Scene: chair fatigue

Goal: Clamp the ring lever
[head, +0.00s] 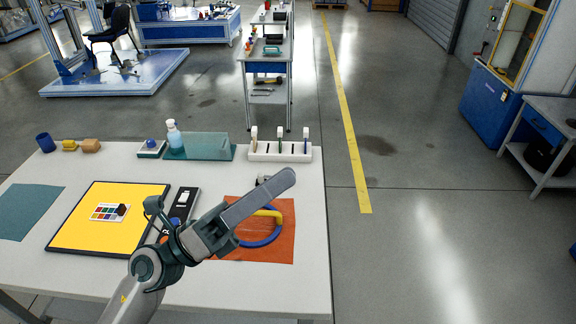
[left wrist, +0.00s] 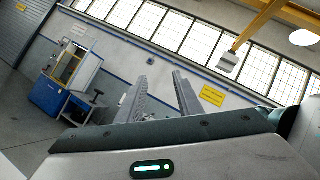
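A blue ring with a yellow lever bar (head: 268,213) lies on an orange mat (head: 278,254) at the right front of the white table. My left arm comes in from the bottom left and hides part of the ring and mat. My left gripper (head: 286,179) appears in front of them, pointing up and to the right. In the left wrist view its two fingers (left wrist: 160,95) stand apart with nothing between them, so it is open and empty. The wrist camera faces the hall wall and windows, not the table. My right gripper is in neither view.
A yellow board (head: 80,228) with a colour card and a dark device (head: 184,203) lie left of the mat. A white slotted rack (head: 280,153), a teal tray (head: 205,148) and a spray bottle (head: 173,134) line the back. The table's right edge is clear.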

